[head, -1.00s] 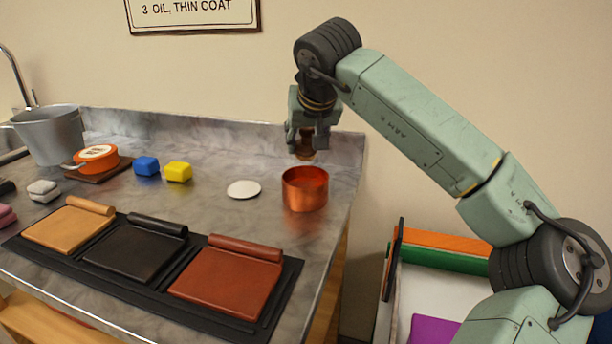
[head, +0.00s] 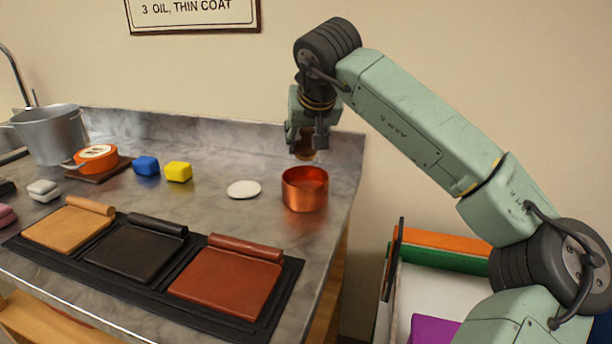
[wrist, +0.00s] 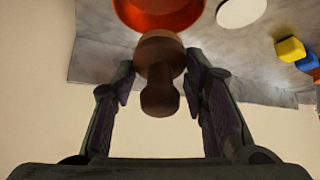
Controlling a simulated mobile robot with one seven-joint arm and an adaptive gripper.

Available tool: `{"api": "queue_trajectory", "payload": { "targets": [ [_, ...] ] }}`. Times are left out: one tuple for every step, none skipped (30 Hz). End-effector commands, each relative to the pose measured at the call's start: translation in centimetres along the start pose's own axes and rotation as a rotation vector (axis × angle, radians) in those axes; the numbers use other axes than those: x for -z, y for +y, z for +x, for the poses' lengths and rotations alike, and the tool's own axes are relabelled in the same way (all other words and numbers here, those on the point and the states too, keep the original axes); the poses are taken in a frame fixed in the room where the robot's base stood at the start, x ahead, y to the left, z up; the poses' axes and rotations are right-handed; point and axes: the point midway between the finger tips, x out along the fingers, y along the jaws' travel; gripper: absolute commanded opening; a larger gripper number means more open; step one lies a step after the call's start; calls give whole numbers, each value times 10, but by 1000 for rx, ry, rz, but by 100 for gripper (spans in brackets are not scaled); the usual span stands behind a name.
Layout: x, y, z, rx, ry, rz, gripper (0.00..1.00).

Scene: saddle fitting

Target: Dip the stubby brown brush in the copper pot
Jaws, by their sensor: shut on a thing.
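The stubby brown brush (wrist: 160,75) is held between the two fingers of my gripper (wrist: 160,90), seen in the wrist view. In the head view my gripper (head: 306,140) points down, with the brush's brown end (head: 305,155) showing below the fingers. The copper pot (head: 305,190) stands on the counter near its right end. The brush is above and behind the pot's rim, apart from it as far as I can tell. In the wrist view the pot (wrist: 158,12) shows at the top edge, partly covered by the brush.
A white disc (head: 244,189) lies left of the pot. Yellow (head: 178,171) and blue (head: 146,166) blocks, an orange tin (head: 97,157) and a grey bucket (head: 52,134) stand further left. Leather panels lie on a black mat (head: 250,326) in front. A wall is close behind.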

Motion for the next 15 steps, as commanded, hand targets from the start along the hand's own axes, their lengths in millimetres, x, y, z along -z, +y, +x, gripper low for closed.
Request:
{"api": "queue_trajectory", "payload": {
  "targets": [
    [0,0,0,0,0,0,18],
    [0,0,0,0,0,0,18],
    [0,0,0,0,0,0,18],
    [0,0,0,0,0,0,18],
    [0,0,0,0,0,0,18],
    [0,0,0,0,0,0,18],
    [0,0,0,0,0,0,18],
    [0,0,0,0,0,0,18],
    [0,0,0,0,0,0,18],
    [0,0,0,0,0,0,18],
    [0,0,0,0,0,0,18],
    [1,0,-1,0,0,0,18],
    [2,0,-2,0,0,0,18],
    [3,0,-3,0,1,0,18],
    [4,0,-5,0,1,0,18]
  ]
}}
